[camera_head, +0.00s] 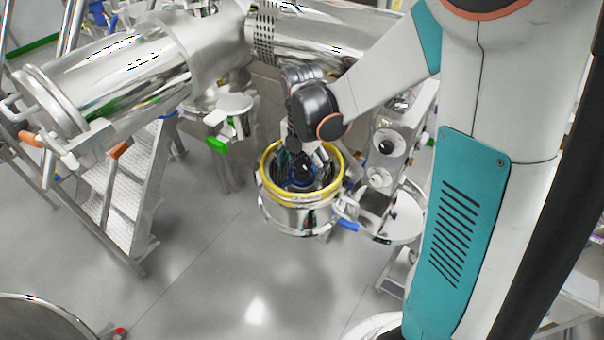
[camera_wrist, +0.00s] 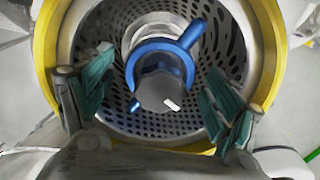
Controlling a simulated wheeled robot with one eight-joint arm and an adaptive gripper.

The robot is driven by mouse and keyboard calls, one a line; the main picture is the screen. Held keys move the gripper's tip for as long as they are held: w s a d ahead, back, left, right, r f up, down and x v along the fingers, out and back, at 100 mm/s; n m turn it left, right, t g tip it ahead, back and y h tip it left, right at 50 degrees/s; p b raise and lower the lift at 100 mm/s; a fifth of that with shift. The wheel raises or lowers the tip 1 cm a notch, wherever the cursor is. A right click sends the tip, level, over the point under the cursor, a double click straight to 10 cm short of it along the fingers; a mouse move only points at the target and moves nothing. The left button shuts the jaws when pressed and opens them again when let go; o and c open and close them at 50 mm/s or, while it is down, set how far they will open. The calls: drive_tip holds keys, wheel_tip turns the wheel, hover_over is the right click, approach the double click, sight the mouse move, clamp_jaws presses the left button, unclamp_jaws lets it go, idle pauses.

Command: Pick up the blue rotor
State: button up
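The blue rotor (camera_wrist: 186,47) sits inside a round metal housing with a perforated inner wall and a yellow rim (camera_wrist: 44,45). In the wrist view its blue ring and arm surround a grey hub in the middle. In the head view the rotor (camera_head: 302,183) shows small and partly hidden inside the housing (camera_head: 298,218). My gripper (camera_wrist: 155,100) is open, with one green-padded finger on each side of the rotor. The fingers appear apart from it. In the head view my gripper (camera_head: 305,160) is over the housing's mouth, its fingertips hard to make out.
Large steel machinery (camera_head: 130,70) stands behind and to the left. A metal step ladder (camera_head: 130,190) is at the left. A round steel tray or lid (camera_head: 402,218) is right of the housing. The grey floor (camera_head: 230,280) in front is clear.

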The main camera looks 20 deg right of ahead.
drive_tip(key=c, duration=1.3)
drive_tip(key=shift+r, duration=0.1)
